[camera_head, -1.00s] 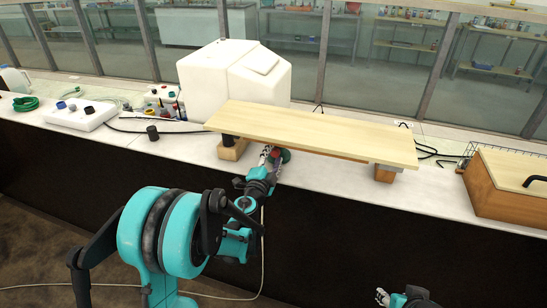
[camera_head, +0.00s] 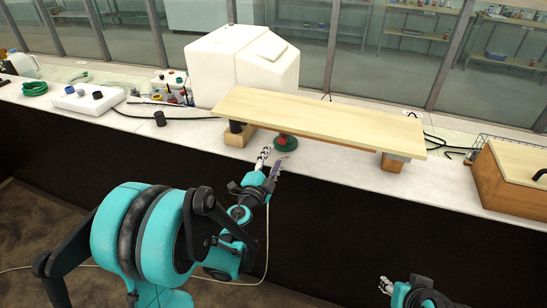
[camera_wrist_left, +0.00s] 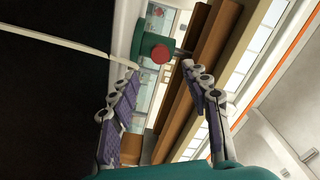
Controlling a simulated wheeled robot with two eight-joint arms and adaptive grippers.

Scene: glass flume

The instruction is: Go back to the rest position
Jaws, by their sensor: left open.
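My left gripper (camera_head: 272,160) is open and empty, just off the front edge of the counter. It points toward a green object with a red knob (camera_head: 284,142) under the wooden board shelf. In the left wrist view the two fingers (camera_wrist_left: 160,108) are spread apart, and the green object with its red knob (camera_wrist_left: 160,54) shows beyond the tips, not between them. My right gripper (camera_head: 386,286) shows only in part at the bottom right of the head view; its jaws are too small to read.
The wooden board (camera_head: 320,122) spans wooden blocks on the white counter (camera_head: 190,136). A white tank (camera_head: 225,70) stands behind it. A wooden box (camera_head: 508,188) is at the right, and a white box with knobs (camera_head: 88,102) at the left. The space before the counter is free.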

